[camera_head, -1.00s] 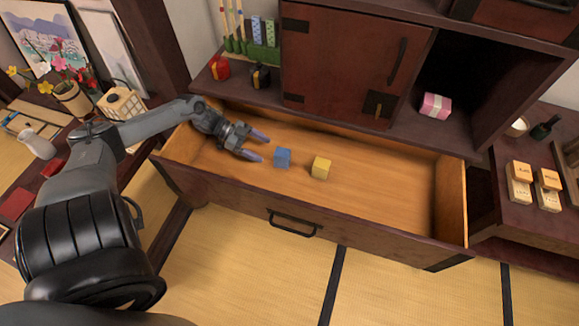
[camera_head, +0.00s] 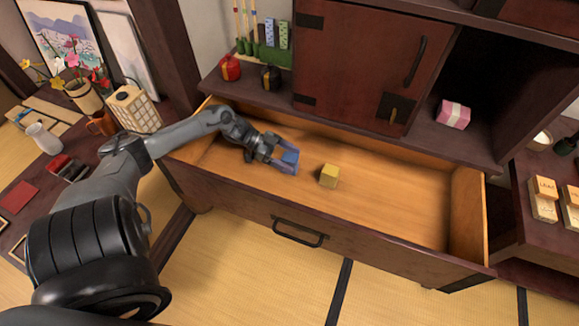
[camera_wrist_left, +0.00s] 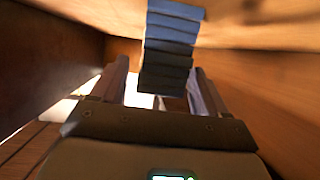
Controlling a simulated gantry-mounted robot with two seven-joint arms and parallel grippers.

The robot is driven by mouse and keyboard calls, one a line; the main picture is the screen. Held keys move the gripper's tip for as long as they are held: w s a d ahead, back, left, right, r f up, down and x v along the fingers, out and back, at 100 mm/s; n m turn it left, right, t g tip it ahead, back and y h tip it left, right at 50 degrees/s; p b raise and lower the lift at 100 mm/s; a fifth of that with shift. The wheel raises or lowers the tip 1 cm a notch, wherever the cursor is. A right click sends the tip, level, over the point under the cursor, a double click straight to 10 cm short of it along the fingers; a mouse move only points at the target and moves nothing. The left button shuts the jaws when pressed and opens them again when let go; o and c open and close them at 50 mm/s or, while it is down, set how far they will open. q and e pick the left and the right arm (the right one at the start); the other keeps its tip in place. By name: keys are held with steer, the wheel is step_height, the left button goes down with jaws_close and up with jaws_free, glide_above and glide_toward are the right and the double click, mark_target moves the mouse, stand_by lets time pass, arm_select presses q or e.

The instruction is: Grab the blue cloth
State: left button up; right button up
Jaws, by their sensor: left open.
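The blue cloth (camera_head: 290,157) is a small folded bundle in the open wooden drawer. In the left wrist view the cloth (camera_wrist_left: 169,45) shows as stacked dark blue layers. My left gripper (camera_head: 288,159) is open in the drawer, with its fingers on either side of the cloth. In the left wrist view the cloth stands ahead of and between the two fingers (camera_wrist_left: 160,92); I cannot tell whether they touch it. The fingers hide part of the cloth in the head view. My right gripper is not in view.
A folded yellow cloth (camera_head: 329,175) lies in the drawer just right of the gripper. The drawer's front wall (camera_head: 370,248) and side walls bound the space. The drawer floor is clear to the right. A pink box (camera_head: 453,114) sits on the cabinet shelf above.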

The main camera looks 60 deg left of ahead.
arm_select(q)
steer(key=shift+x, duration=1.2)
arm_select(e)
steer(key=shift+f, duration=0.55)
arm_select(q)
steer(key=shift+c, duration=0.3)
steer(key=c, duration=1)
steer(key=shift+r, duration=0.15)
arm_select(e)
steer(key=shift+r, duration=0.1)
